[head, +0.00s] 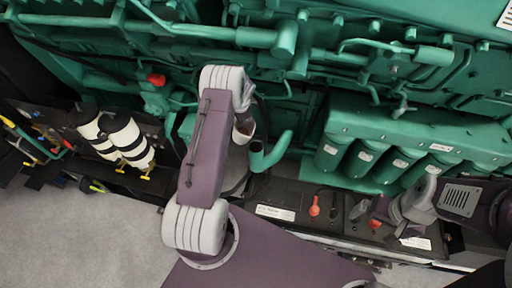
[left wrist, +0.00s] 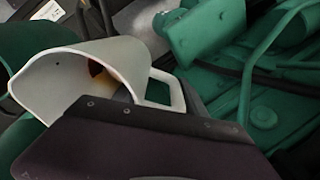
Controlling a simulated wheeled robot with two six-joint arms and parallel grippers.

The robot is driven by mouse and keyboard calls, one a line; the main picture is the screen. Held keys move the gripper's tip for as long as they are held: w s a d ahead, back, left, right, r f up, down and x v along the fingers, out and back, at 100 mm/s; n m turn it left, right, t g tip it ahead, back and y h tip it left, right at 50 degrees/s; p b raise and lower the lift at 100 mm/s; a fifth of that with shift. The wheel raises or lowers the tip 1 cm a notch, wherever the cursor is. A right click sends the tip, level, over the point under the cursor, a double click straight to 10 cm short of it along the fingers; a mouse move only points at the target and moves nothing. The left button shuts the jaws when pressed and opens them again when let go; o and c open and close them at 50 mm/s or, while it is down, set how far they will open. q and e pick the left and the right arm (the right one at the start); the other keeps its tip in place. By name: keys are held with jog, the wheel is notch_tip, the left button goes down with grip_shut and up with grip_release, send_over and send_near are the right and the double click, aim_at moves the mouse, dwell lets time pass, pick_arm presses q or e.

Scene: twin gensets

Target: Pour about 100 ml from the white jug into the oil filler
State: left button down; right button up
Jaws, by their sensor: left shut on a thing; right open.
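The white jug (left wrist: 85,75) is tilted in the left wrist view, with its spout to the left and its handle to the right. Some amber-brown liquid shows inside it. In the head view only a small part of the jug (head: 244,130) shows beside my left arm. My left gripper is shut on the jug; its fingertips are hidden. A green curved pipe with an open dark mouth (head: 257,147), which looks like the oil filler, is just below and right of the jug. I cannot tell whether liquid is flowing. My right gripper (head: 392,213) is open and empty at the right.
The green engine (head: 400,120) with several cylindrical filters fills the back. Two white-and-black canisters (head: 128,137) stand at the left. A dark ledge (head: 290,200) with a red-handled item (head: 315,206) runs along the front. Grey floor is clear at lower left.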

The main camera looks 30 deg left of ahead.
aim_at(237, 124)
pick_arm(q)
jog(key=shift+w+a+f+g+h, duration=0.15)
jog(key=shift+a+f+g+h, duration=0.15)
jog(key=shift+f, duration=0.1)
jog(key=f+b, duration=0.1)
jog(key=f+h+b, duration=0.1)
jog(key=f+b, duration=0.1)
jog(key=shift+w+a+g+b, duration=0.3)
jog(key=shift+g, duration=0.1)
jog(key=h+b, duration=0.1)
jog(key=b, duration=0.5)
jog(key=shift+w+f+g+h, duration=0.15)
jog(key=shift+f+g+h, duration=0.15)
jog(key=shift+g+h, duration=0.1)
